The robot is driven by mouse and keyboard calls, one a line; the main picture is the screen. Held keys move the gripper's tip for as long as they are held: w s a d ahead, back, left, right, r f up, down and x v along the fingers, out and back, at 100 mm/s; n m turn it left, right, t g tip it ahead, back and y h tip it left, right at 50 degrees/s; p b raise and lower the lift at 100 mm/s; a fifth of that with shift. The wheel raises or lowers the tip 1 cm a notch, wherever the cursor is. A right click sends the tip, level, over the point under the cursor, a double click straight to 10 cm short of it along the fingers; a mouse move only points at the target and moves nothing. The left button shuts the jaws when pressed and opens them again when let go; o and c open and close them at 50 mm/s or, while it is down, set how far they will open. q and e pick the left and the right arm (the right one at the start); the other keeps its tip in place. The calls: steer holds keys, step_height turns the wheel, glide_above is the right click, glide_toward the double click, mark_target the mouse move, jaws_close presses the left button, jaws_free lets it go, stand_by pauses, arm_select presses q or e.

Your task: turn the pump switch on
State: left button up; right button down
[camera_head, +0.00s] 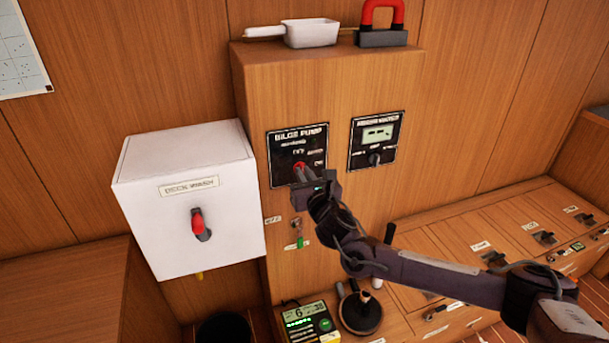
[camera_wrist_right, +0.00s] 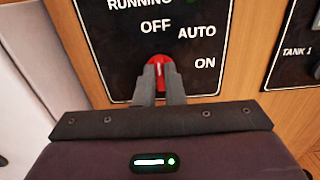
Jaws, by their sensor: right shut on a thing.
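The bilge pump panel (camera_head: 283,148) is a black plate on the wooden cabinet front. It also shows in the right wrist view (camera_wrist_right: 112,62), with the labels RUNNING, OFF, AUTO and ON. Its red switch knob (camera_wrist_right: 158,62) sits below these labels, and its pale mark points up toward OFF. My right gripper (camera_wrist_right: 160,92) is shut on the red knob, with one finger on each side. In the head view the right gripper (camera_head: 301,174) reaches the panel from the lower right and partly hides the knob. My left gripper is not in view.
A white deck wash box (camera_head: 140,220) with a red lever juts out to the left. A second black panel (camera_head: 376,141) is to the right. A white scoop (camera_head: 310,33) and a red-handled block (camera_head: 382,36) stand on the cabinet top.

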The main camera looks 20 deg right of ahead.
steer(key=shift+m, duration=0.3)
steer(key=shift+d+f+m+b, duration=0.1)
steer(key=shift+m+b, duration=0.35)
steer(key=shift+m, duration=3.8)
steer(key=shift+d+f+m+b, duration=0.1)
steer(key=shift+m+b, duration=0.35)
steer(key=shift+m, duration=3.8)
steer(key=c, duration=1.5)
jaws_free()
